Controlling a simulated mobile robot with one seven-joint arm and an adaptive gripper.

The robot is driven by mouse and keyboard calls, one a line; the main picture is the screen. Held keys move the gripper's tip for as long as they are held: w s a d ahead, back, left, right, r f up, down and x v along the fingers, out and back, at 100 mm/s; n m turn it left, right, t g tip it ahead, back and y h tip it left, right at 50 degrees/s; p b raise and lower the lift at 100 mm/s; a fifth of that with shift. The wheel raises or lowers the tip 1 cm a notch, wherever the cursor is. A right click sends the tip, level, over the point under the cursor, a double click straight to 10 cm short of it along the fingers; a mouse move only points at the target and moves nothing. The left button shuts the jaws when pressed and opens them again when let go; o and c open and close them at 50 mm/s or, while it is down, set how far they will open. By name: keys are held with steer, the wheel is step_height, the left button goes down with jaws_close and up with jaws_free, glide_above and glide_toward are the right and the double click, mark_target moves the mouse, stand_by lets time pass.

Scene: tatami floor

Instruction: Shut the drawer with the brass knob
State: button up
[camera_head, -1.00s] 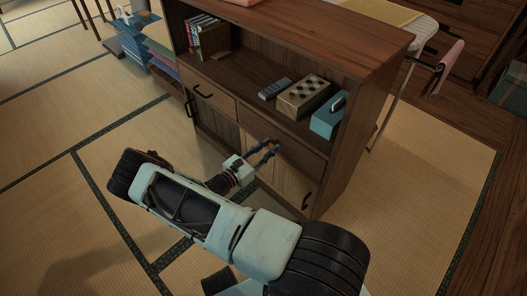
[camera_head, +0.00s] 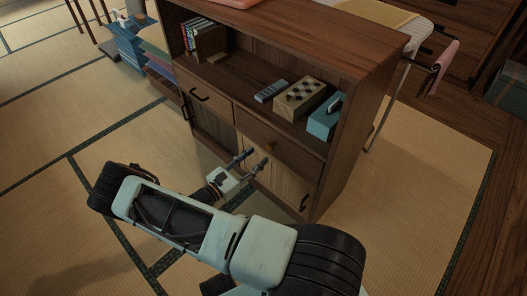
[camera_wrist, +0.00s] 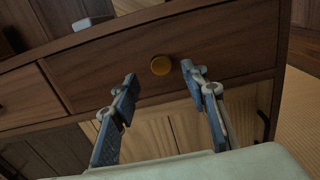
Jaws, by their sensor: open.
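The drawer with the brass knob (camera_head: 290,148) is the right one of two side by side under the open shelf of a wooden cabinet. Its front looks nearly level with the cabinet face; I cannot tell if a small gap remains. The brass knob (camera_wrist: 161,65) shows round in the wrist view, and it is small in the head view (camera_head: 271,147). My gripper (camera_head: 258,157) is open and empty in front of the cabinet, just below the knob in the head view. In the wrist view its fingers (camera_wrist: 158,74) stand either side of the knob, apparently short of it.
The left drawer (camera_head: 205,95) has a dark handle. Cupboard doors (camera_head: 285,182) with dark handles lie below. The shelf holds books (camera_head: 207,42), a dotted box (camera_head: 301,97) and a blue box (camera_head: 325,117). Tatami floor (camera_head: 420,190) right of the cabinet is clear.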

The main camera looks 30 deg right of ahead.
steer(key=v, duration=0.6)
stand_by(0.3)
